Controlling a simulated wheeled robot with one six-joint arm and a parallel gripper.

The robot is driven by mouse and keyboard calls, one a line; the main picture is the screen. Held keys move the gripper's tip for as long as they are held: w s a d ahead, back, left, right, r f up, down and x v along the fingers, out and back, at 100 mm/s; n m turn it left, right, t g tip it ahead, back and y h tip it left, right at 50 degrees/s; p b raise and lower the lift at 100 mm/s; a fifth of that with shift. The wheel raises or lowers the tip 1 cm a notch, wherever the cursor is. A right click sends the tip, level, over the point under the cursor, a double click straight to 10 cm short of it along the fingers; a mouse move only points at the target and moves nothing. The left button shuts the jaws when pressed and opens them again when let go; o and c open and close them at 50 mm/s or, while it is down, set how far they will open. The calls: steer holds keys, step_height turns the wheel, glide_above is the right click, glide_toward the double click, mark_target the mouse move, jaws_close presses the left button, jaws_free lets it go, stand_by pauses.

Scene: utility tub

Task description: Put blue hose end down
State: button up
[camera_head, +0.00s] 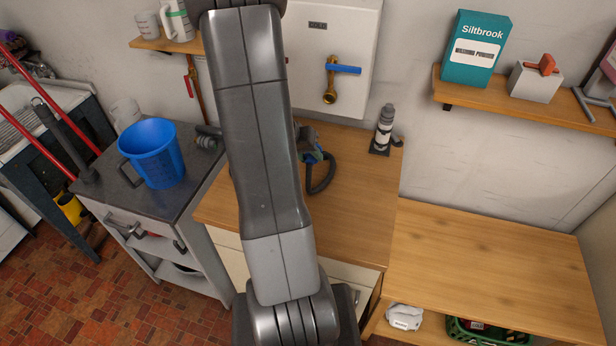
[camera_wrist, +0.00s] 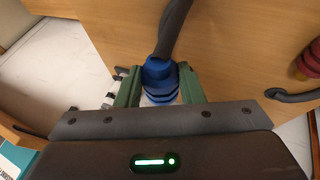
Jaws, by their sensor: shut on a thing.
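In the wrist view, the blue hose end (camera_wrist: 160,78) sits between the two green fingers of my gripper (camera_wrist: 158,88), which is shut on it. A dark hose (camera_wrist: 172,30) runs from the blue end across the wooden worktop (camera_wrist: 225,50). In the head view, my arm covers most of this spot. A dark loop of hose (camera_head: 322,182) and a little of my gripper (camera_head: 310,150) show just right of the arm, over the worktop (camera_head: 355,200). I cannot tell whether the blue end touches the wood.
A valve with a blue lever (camera_head: 342,69) is on the wall panel. A blue jug (camera_head: 152,153) stands on the grey cart at left. The right wooden surface (camera_head: 480,265) is clear.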

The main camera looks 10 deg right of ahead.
step_height(320, 180, down, 8)
steer(key=shift+f+b, duration=0.1)
steer(key=shift+b, duration=0.3)
steer(key=shift+f+b, duration=0.55)
steer(key=shift+b, duration=0.55)
steer(key=o, duration=1.1)
steer(key=shift+r, duration=0.15)
steer(key=r+p, duration=0.1)
steer(key=p, duration=0.1)
steer(key=shift+s+r+p, duration=0.1)
steer(key=shift+r+p, duration=0.15)
steer(key=shift+p, duration=0.15)
steer(key=v, duration=1.1)
steer(key=shift+s+a+r, duration=0.1)
steer(key=shift+a+r, duration=0.05)
steer(key=shift+a, duration=0.1)
